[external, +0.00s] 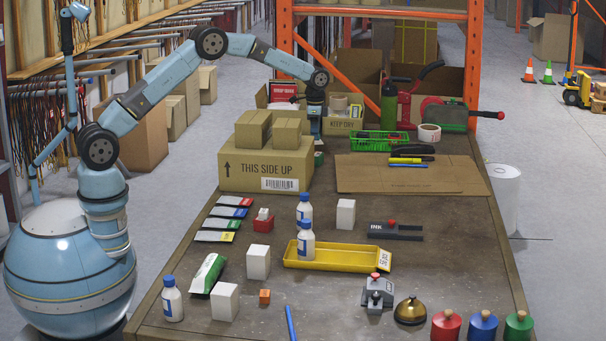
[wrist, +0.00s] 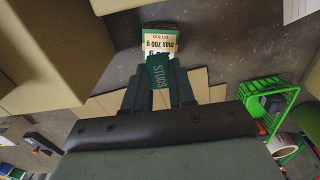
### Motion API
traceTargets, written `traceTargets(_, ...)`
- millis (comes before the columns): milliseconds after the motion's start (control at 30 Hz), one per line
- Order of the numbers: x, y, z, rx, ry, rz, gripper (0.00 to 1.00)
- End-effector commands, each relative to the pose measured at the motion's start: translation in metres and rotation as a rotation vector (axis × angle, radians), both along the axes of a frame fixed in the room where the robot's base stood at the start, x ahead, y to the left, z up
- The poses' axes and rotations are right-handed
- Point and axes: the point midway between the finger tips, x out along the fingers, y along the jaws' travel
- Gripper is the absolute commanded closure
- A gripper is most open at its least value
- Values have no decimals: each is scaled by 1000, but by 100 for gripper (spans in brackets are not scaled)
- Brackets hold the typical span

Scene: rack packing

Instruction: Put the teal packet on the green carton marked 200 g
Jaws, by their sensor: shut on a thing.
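In the wrist view my gripper (wrist: 158,72) is shut on a dark teal packet (wrist: 159,88) lettered STUDS. Beyond the fingertips is a small carton (wrist: 162,42) with a green edge and a pale label reading "max 700 g on top". The packet overlaps this label and hides most of a second line ending in "g", so I cannot read its weight mark. I cannot tell whether packet and carton touch. In the external view my gripper (external: 316,126) is low behind the big brown box. A bit of green carton (external: 318,158) shows below it; the packet is not distinguishable there.
The brown THIS SIDE UP box (external: 265,172), with two smaller boxes on top, stands close in front of my gripper. An open KEEP DRY carton (external: 343,126) and a green basket (external: 378,141) are close by. A flat cardboard sheet (external: 410,178) lies to the right.

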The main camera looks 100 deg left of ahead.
Motion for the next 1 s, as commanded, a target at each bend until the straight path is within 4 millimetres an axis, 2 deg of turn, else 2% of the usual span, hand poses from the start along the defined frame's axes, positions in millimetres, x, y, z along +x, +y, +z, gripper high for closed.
traceTargets(33, 0, 0, -9, -1, 1, 0, 100)
traceTargets(267, 0, 0, -28, -1, 1, 0, 100)
traceTargets(467, 0, 0, -53, -1, 1, 0, 100)
traceTargets(833, 0, 0, -57, 0, 0, 0, 100)
traceTargets(867, 0, 0, -58, 0, 0, 0, 75)
traceTargets(1000, 0, 0, -57, 0, 0, 0, 61)
